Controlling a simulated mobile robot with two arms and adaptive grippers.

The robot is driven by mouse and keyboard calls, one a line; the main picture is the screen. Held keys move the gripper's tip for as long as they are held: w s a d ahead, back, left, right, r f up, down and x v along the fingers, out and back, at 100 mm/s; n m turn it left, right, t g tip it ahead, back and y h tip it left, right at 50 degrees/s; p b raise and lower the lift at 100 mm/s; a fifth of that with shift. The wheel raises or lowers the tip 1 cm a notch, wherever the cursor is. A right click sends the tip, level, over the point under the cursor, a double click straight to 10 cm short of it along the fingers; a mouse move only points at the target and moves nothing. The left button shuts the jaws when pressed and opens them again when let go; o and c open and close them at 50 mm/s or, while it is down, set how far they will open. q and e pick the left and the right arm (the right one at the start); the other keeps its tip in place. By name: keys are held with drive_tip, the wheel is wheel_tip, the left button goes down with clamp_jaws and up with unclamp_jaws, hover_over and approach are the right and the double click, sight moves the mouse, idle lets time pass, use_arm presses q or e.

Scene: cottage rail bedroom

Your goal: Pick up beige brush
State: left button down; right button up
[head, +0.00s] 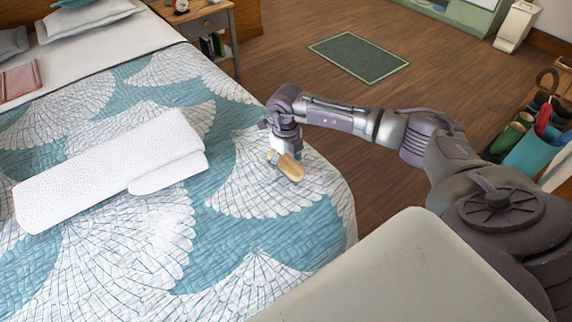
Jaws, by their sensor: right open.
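The beige brush (291,168) is a small, tan, rounded thing at the right side of the bed, on the teal and white quilt. My right gripper (276,153) points down right over it, and its jaws are open. The gripper hides part of the brush. I cannot tell whether the fingers touch it or whether it lies between them. My left gripper is not in view.
A folded white blanket (110,170) lies on the bed (230,255), left of my right gripper. A nightstand (205,25) stands at the bed's far side. A green mat (358,57) lies on the open wooden floor. A rack with boots (510,137) stands at the right.

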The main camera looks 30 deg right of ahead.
sight(286, 161)
drive_tip(key=c, duration=1.3)
drive_tip(key=shift+r, duration=0.2)
wheel_tip(286, 161, up, 4)
drive_tip(key=p, duration=0.3)
drive_tip(key=shift+r+p, duration=0.2)
drive_tip(key=shift+p, duration=0.1)
drive_tip(key=shift+s+d+r+p, duration=1.05)
drive_tip(key=shift+s+d, duration=0.25)
drive_tip(key=shift+d, duration=0.15)
drive_tip(key=shift+s+d+r+p, duration=1.05)
drive_tip(key=shift+s+d, duration=0.3)
drive_tip(key=shift+d, duration=0.05)
drive_tip(key=shift+s+d+r+p, duration=1.05)
drive_tip(key=shift+s+d, duration=0.25)
drive_tip(key=shift+d, duration=0.15)
